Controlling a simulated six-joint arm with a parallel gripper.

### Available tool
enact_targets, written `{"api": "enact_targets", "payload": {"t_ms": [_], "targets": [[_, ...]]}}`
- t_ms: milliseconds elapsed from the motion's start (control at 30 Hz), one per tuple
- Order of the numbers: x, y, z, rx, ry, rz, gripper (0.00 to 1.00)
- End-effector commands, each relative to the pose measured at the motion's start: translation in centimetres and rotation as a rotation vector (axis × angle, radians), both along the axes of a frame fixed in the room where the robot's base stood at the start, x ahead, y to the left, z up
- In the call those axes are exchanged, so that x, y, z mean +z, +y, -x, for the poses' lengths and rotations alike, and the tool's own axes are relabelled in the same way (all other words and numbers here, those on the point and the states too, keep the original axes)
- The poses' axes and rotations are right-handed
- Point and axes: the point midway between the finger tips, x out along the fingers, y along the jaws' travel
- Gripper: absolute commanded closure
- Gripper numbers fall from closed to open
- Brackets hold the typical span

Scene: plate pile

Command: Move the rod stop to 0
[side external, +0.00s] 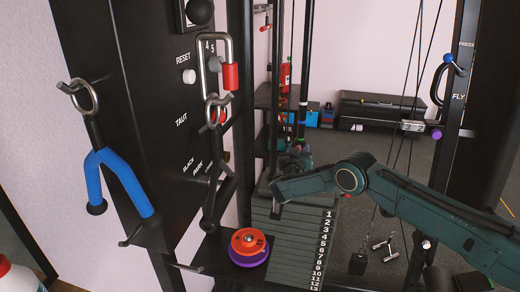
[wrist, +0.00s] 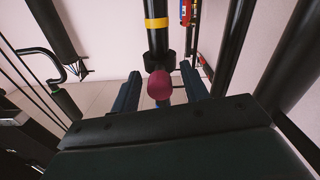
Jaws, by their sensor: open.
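In the wrist view a dark vertical rod (wrist: 155,38) with a yellow band comes down to a black collar (wrist: 152,62), which looks like the rod stop. A round magenta knob (wrist: 160,86) shows just in front of the collar. My gripper (wrist: 161,84) is open, with one finger on each side of the knob. I cannot tell whether either finger touches it. In the side view my gripper (side external: 297,153) is small and partly hidden behind my arm, beside the banded rod (side external: 303,80) above the weight stack. The collar, knob and any 0 mark cannot be made out there.
A numbered weight stack (side external: 290,235) stands below my arm. An orange and purple disc pile (side external: 248,247) is to its left. A black panel (side external: 150,110) carries a blue-handled hook (side external: 120,180) and a red carabiner (side external: 230,76). Dark posts (wrist: 232,45) and cables stand close around my gripper.

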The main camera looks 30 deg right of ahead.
Motion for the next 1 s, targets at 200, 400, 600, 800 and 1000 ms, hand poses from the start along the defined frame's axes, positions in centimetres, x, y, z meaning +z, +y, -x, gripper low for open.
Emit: {"api": "enact_targets", "payload": {"t_ms": [200,400,600,800,1000], "targets": [[0.0,0.0,0.0,0.0,0.0,0.0,0.88],[0.0,0.0,0.0,0.0,0.0,0.0,1.0],[-0.9,0.0,0.0,0.0,0.001,0.0,1.0],[-3.4,0.0,0.0,0.001,0.002,0.0,1.0],[-5.9,0.0,0.0,0.001,0.002,0.0,1.0]]}}
